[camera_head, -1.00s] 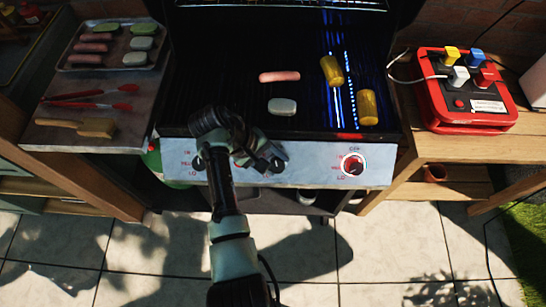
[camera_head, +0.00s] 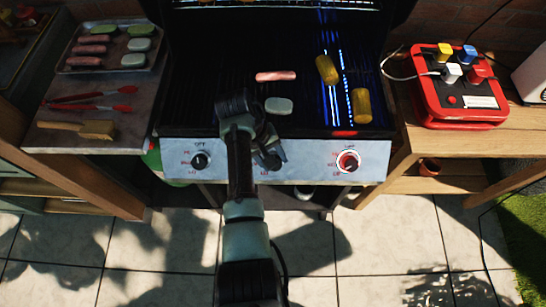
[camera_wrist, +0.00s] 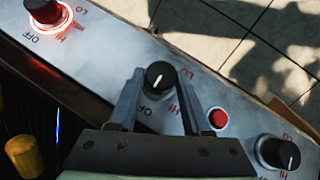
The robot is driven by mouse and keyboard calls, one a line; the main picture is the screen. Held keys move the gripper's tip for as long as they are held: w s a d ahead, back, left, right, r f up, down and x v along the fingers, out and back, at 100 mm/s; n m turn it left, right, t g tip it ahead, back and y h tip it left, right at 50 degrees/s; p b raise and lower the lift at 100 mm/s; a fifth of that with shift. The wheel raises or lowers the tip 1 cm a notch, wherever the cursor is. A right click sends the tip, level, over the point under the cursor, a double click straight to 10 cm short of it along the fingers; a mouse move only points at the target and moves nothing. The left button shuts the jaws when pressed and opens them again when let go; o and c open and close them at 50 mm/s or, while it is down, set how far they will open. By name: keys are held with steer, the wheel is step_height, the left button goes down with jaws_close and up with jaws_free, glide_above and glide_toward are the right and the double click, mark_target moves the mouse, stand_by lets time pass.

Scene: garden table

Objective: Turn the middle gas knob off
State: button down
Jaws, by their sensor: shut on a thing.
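The middle gas knob (camera_wrist: 160,76) is black with a white line and sits between my gripper's fingertips (camera_wrist: 160,72) in the wrist view. My gripper is shut on it from both sides. The knob's white line slants to the lower left, towards a partly hidden OFF label. No red glow shows around this knob. In the head view my gripper (camera_head: 268,152) is at the middle of the grill's front panel (camera_head: 308,151) and mostly hides the knob.
The right knob (camera_head: 348,161) has a glowing red ring; the left knob (camera_head: 201,161) shows none. A red button (camera_wrist: 218,118) is beside my right finger in the wrist view. A sausage (camera_head: 276,76), a pale patty (camera_head: 279,106) and corn pieces (camera_head: 327,70) lie on the grill.

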steer(key=shift+c, duration=1.7)
jaws_free()
steer(key=v, duration=1.3)
steer(key=shift+p, duration=0.45)
steer(key=shift+w, duration=0.1)
